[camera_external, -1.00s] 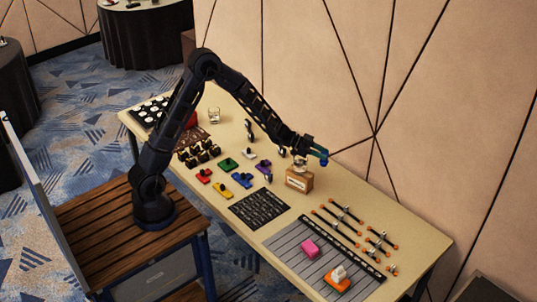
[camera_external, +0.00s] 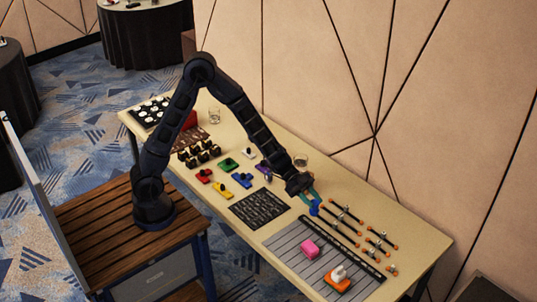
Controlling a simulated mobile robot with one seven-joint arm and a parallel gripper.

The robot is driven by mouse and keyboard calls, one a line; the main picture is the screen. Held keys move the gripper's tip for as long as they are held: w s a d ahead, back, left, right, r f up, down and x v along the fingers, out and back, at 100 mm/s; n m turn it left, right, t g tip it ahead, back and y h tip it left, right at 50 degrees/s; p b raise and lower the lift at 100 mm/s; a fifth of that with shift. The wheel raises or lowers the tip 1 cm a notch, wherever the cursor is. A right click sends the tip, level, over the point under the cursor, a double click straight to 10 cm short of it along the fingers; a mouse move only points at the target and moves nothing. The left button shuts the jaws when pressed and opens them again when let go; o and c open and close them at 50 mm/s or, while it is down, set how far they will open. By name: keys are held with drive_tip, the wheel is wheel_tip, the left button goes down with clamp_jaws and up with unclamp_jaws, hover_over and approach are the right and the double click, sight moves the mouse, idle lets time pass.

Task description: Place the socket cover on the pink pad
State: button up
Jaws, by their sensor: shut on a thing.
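The pink pad (camera_external: 309,248) lies bare on the grey striped mat. My gripper (camera_external: 309,202), with teal fingers, is above the table, up and just right of the pink pad and beyond the mat's upper edge. It is shut on a small blue piece (camera_external: 315,209) at its fingertips, which seems to be the socket cover. Its shape is too small to make out. The piece is apart from the pink pad.
An orange pad (camera_external: 338,287) with a white thing on it lies near the pink one. Several dark rods with orange ends (camera_external: 345,211) lie to the right. A black printed sheet (camera_external: 259,208) and coloured blocks lie left. My wrist hides the spot of the small brown box.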

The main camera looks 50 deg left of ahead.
wheel_tip(320, 180, down, 20)
drive_tip(key=shift+r, duration=0.25)
idle(0.5)
drive_tip(key=shift+f, duration=0.15)
drive_tip(key=o, duration=0.9)
drive_tip(key=shift+o, duration=0.2)
